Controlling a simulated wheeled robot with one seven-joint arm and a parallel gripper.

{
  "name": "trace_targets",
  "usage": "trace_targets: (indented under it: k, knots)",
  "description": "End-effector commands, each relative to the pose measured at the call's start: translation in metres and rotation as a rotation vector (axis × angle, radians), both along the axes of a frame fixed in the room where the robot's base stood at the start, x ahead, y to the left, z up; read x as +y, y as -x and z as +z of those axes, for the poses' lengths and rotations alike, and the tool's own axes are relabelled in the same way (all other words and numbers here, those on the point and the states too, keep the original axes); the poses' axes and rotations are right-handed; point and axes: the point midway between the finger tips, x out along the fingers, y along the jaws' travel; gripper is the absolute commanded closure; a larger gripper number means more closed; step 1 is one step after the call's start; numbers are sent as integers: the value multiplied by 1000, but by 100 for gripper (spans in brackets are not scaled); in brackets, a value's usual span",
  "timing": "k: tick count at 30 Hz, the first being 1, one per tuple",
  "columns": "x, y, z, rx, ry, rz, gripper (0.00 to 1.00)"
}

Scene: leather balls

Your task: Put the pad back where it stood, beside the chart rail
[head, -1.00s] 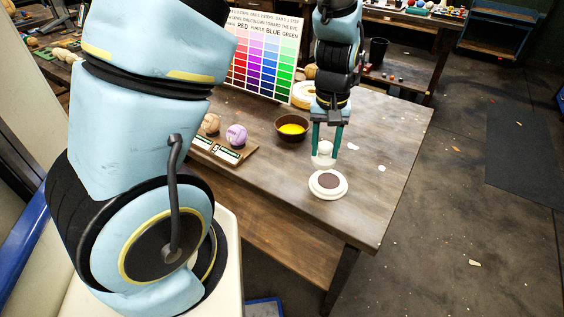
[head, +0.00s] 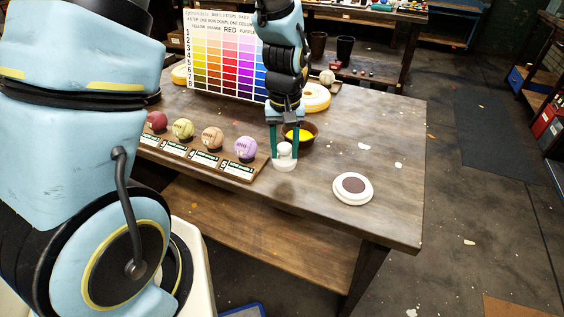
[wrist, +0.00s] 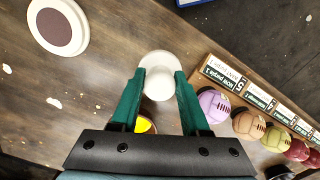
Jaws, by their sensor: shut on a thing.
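The pad (head: 285,164) is white, with a round knob on a flat disc base. My gripper (head: 285,149) is shut on its knob, pointing down. The pad is upright beside the right end of the wooden rail (head: 262,163), with a small gap; I cannot tell whether its base touches the table. In the wrist view the pad (wrist: 155,62) sits between my green fingers (wrist: 157,84), with the rail (wrist: 214,66) to its right. The rail carries leather balls and label cards. The colour chart (head: 222,60) stands behind.
A white round dish with a brown centre (head: 352,188) lies right of the pad. A dark bowl of yellow (head: 303,127) stands just behind my gripper. The right part of the table (head: 395,215) is mostly clear.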

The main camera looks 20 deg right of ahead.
Motion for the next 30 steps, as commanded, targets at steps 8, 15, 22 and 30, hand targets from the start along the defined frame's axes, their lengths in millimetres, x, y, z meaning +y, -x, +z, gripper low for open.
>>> trace_targets:
  k: [8,15,22,30]
  knots:
    - [0,1,-30,2,-3,0,99]
    - [0,0,-47,-1,0,0,99]
    - [0,0,-48,-1,0,0,99]
    - [0,0,-50,-1,0,0,35]
